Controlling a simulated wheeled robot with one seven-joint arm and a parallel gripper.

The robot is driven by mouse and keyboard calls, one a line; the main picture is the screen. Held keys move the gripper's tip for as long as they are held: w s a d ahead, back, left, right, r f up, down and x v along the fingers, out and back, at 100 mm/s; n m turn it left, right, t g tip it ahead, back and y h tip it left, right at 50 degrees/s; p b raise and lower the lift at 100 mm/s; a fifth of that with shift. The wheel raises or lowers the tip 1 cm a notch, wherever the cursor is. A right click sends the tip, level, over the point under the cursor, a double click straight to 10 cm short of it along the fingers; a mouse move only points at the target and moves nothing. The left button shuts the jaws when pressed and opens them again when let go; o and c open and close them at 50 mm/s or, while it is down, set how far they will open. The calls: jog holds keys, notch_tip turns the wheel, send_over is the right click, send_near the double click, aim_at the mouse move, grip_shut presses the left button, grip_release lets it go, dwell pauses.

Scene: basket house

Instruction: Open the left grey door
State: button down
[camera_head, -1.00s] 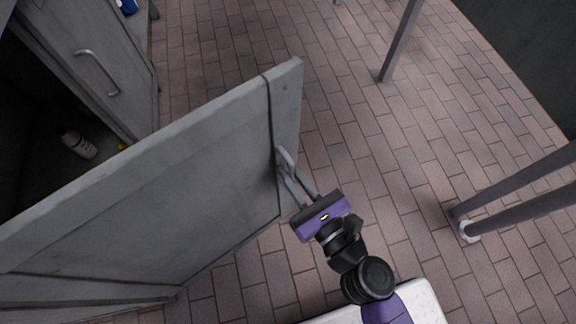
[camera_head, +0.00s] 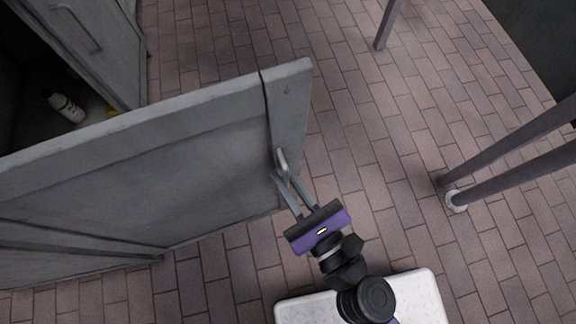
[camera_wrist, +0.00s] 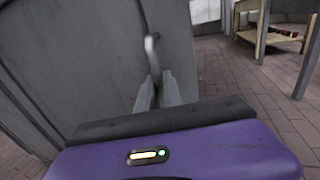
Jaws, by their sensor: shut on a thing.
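The left grey door (camera_head: 180,165) stands swung out from its cabinet in the head view, across the left and middle of the picture. Its metal handle (camera_head: 281,163) is near the door's free edge. My gripper (camera_head: 287,184) is shut on this handle, with the purple gripper body to the lower right of it. In the wrist view the door (camera_wrist: 85,50) fills the left side, and the handle (camera_wrist: 151,50) runs down between the two grey fingers (camera_wrist: 156,92). The fingertips partly hide the handle's lower part.
Another grey door (camera_head: 85,45) with its own handle is at the upper left. A white bottle (camera_head: 67,107) lies in the dark cabinet interior. Grey metal legs (camera_head: 510,150) stand on the right. The brick floor (camera_head: 370,130) between is clear.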

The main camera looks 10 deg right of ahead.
jog(key=c, duration=1.5)
grip_release()
jog(key=shift+s+d+f, duration=0.1)
jog(key=shift+s+d, duration=0.1)
jog(key=shift+s, duration=0.3)
jog(key=b+v, duration=0.1)
jog(key=v, duration=0.5)
jog(key=shift+s+d, duration=0.15)
jog(key=shift+s, duration=0.2)
